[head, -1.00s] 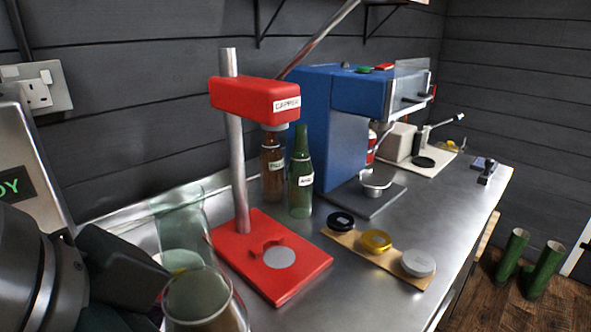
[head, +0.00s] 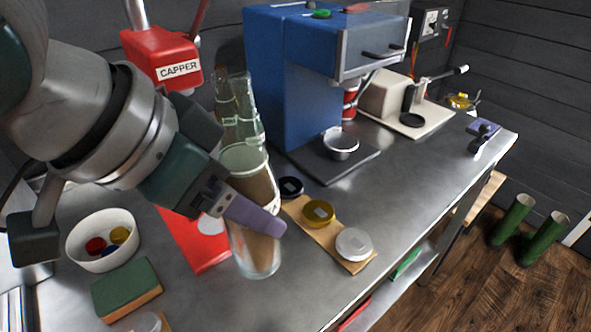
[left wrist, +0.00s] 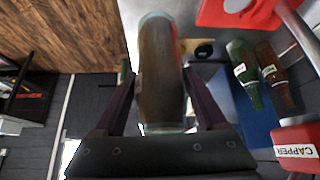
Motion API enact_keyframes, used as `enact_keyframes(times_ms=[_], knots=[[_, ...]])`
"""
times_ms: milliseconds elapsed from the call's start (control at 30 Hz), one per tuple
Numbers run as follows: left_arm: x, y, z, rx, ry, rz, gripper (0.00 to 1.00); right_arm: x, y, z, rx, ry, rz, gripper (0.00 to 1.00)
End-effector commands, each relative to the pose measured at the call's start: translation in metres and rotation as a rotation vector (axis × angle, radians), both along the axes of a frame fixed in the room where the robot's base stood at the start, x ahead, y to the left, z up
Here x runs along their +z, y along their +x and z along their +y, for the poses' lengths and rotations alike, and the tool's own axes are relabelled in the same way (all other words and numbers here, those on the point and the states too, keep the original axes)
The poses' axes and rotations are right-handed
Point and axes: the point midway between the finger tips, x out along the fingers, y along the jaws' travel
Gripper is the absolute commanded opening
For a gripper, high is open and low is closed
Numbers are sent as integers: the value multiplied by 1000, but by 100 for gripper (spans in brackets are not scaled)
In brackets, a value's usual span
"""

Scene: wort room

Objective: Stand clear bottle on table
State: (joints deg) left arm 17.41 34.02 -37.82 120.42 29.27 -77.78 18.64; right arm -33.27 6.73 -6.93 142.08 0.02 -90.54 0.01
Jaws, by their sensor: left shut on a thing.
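My left gripper (head: 240,208) is shut on the clear bottle (head: 257,262), with a purple-grey finger across its side. In the head view the bottle looks roughly upright, beside the red capper base (head: 190,235). Its lower end is close to the steel table (head: 300,300); I cannot tell whether it touches. In the left wrist view the clear bottle (left wrist: 160,70) lies between the fingers of the left gripper (left wrist: 160,90), and the background shows through it. My right gripper is not in view.
The red capper (head: 165,60) stands behind. Green and brown bottles (left wrist: 243,75) are near it. A board of caps (head: 328,240) lies right of the clear bottle. A white bowl (head: 85,258) and a sponge (head: 127,290) are at the left. A blue machine (head: 290,80) stands at the back.

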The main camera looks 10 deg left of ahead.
Motion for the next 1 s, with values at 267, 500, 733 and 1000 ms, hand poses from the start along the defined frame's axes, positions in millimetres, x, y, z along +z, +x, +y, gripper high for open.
enact_keyframes(times_ms=[267, 500, 733, 1000], knots=[[-72, 0, 0, -1, -1, -2, 0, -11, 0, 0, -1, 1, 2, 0], [-94, 1, -1, -1, -3, -5, 0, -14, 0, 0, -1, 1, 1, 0], [-125, 1, -1, -2, -2, -6, 0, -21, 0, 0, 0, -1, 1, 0], [-128, 1, -1, -3, -3, -8, 0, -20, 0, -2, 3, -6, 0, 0]])
